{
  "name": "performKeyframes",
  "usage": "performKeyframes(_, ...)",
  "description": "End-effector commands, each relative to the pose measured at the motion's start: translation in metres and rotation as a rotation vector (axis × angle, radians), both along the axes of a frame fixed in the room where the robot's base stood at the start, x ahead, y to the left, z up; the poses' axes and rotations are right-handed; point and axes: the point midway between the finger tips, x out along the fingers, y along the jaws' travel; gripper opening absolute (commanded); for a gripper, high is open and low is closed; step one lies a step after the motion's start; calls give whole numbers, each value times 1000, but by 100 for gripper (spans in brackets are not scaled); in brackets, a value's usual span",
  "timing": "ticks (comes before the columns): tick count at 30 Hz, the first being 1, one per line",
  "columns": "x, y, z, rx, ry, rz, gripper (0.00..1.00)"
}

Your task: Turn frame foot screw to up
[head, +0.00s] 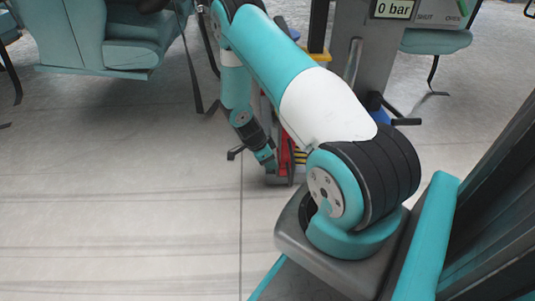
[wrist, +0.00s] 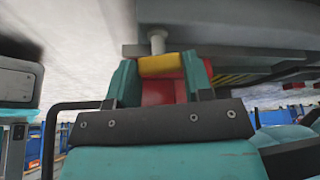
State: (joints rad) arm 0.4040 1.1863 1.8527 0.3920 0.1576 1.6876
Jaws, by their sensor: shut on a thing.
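A red part with a yellow band (wrist: 162,65) sits between the two teal fingers of my gripper (wrist: 160,85) in the wrist view; it looks like the frame foot screw. A short pale rod (wrist: 157,41) runs from the yellow band to a grey plate. My gripper is shut on this part, and the dark gripper body hides its near end. In the head view my gripper (head: 269,165) is low by the floor, against the left side of a red upright piece (head: 286,158) under the machine frame. Its fingertips are too small there to make out the grip.
Teal coaster seats (head: 130,45) hang at the upper left, with another seat (head: 436,40) at the right. A black handle (head: 405,121) sticks out near the column. The floor at the left is clear.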

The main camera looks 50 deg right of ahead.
Motion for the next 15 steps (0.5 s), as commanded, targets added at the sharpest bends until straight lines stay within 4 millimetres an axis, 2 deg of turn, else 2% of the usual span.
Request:
performKeyframes(6, -3, 3, 3, 6, 6, 157, 23)
performKeyframes(15, -4, 3, 1, 6, 5, 291, 23)
